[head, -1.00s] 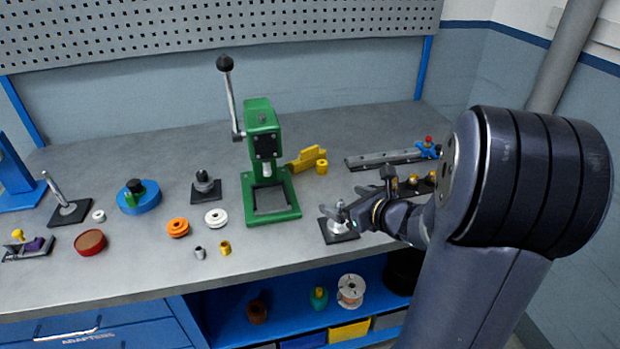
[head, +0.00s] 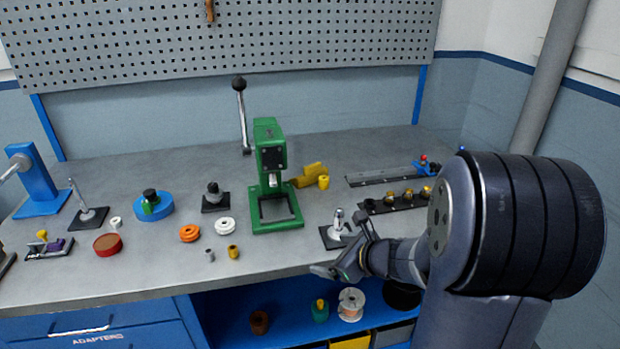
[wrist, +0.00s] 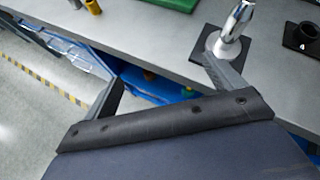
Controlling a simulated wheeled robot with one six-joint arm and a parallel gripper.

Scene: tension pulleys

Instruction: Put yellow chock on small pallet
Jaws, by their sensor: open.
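A yellow block (head: 309,174), which looks like the yellow chock, lies on the bench to the right of the green press, beside a small yellow cylinder (head: 323,182). I cannot tell which thing is the small pallet; several small dark base plates stand on the bench. My gripper (head: 343,248) is open and empty at the bench's front edge, well in front of the yellow block. In the wrist view its fingers (wrist: 162,75) are spread, with the right fingertip near a silver post (wrist: 234,28) on a dark plate. The yellow block is not in the wrist view.
The green press (head: 272,180) with its long lever stands mid-bench. A rail with a blue clamp (head: 385,175) and a dark strip of fittings (head: 400,199) lie at right. Orange and white rings (head: 189,233) and a blue disc (head: 151,206) lie at left. A shelf (head: 290,300) is below.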

